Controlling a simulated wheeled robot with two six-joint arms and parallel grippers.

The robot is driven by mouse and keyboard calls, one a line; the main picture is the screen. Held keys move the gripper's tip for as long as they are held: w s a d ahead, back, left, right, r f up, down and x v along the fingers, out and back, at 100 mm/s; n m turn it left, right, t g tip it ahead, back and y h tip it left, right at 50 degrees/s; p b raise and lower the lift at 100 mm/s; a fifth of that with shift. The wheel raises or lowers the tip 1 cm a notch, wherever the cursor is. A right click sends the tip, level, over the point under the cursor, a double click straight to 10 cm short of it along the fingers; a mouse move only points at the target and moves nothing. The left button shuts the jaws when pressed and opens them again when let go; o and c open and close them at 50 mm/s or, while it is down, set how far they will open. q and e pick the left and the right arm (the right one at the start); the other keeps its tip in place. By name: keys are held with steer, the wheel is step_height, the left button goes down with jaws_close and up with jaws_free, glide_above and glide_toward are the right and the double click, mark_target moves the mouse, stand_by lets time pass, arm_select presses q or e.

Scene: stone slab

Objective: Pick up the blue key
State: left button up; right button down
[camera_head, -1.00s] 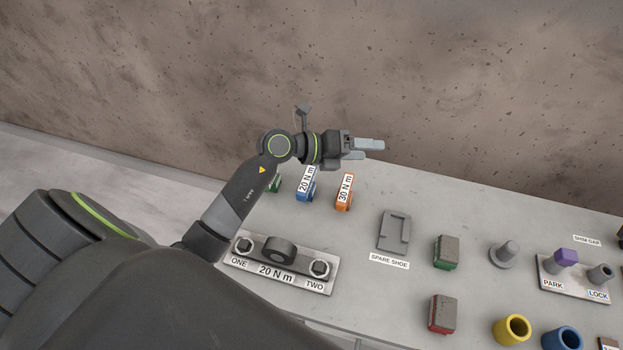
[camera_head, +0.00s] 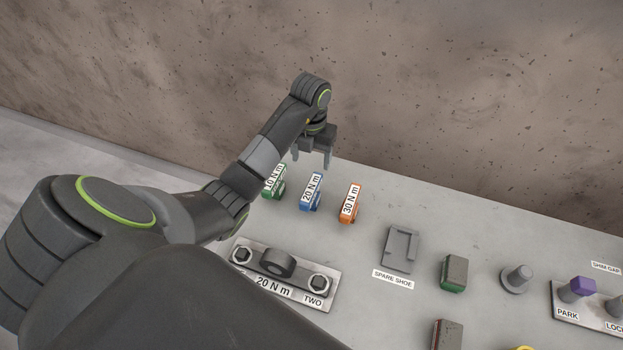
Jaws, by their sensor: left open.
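The blue key (camera_head: 311,193), with a white 20 N m label, stands on the grey slab between the green key (camera_head: 275,182) on its left and the orange key (camera_head: 350,203) on its right. The green key is labelled 10 N m and the orange one 30 N m. My left gripper (camera_head: 312,161) is open and empty, its fingers pointing down, above and just behind the blue key. A gap shows between the fingertips and the key. My right gripper is not in view.
A metal plate (camera_head: 240,265) with two bolts and a 20 N m label lies in front of the keys. A stone wall (camera_head: 450,80) rises behind.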

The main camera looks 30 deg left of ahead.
mark_target(311, 187)
arm_select(q)
step_height(311, 187, down, 10)
steer(key=b, duration=0.9)
steer(key=shift+f, duration=0.1)
steer(key=shift+f+b, duration=0.6)
steer(key=shift+b, duration=0.05)
step_height(311, 187, down, 3)
steer(key=b, duration=0.2)
steer(key=shift+d+r+b, duration=0.1)
steer(key=shift+r+b, duration=0.05)
steer(key=shift+b, duration=0.15)
steer(key=shift+f+p, duration=0.35)
steer(key=shift+p, duration=0.2)
steer(key=shift+f, duration=0.45)
steer(key=c, duration=1.3)
steer(key=shift+r, duration=0.1)
jaws_close()
